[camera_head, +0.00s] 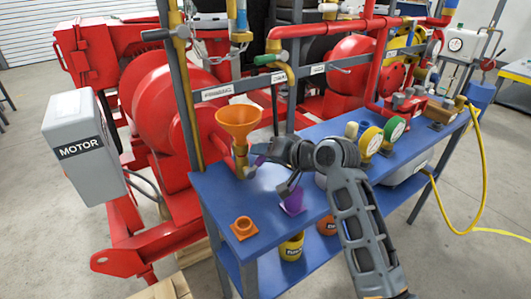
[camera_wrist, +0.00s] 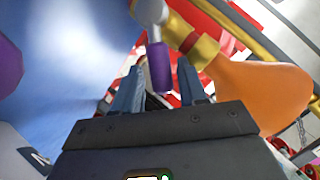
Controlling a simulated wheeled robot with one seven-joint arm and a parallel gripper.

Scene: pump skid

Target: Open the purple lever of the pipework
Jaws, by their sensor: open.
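The purple lever (camera_wrist: 160,66) hangs from the pipework below the brass fitting (camera_wrist: 203,51) and beside the orange funnel (camera_wrist: 262,90). In the wrist view its end shows between the two fingertips of my gripper (camera_wrist: 158,88), with space visible on either side. My gripper is open. In the head view, my gripper reaches left over the blue bench towards the pipe under the funnel (camera_head: 238,122). Only a small purple patch of the lever (camera_head: 261,160) shows there, partly hidden by my gripper.
A purple object (camera_head: 293,202) stands on the blue bench (camera_head: 222,193) below my arm, near an orange square-based part (camera_head: 244,228). Yellow and green gauges (camera_head: 371,140) stand to the right. A grey upright post (camera_head: 183,90) and red machinery (camera_head: 160,105) lie behind and left.

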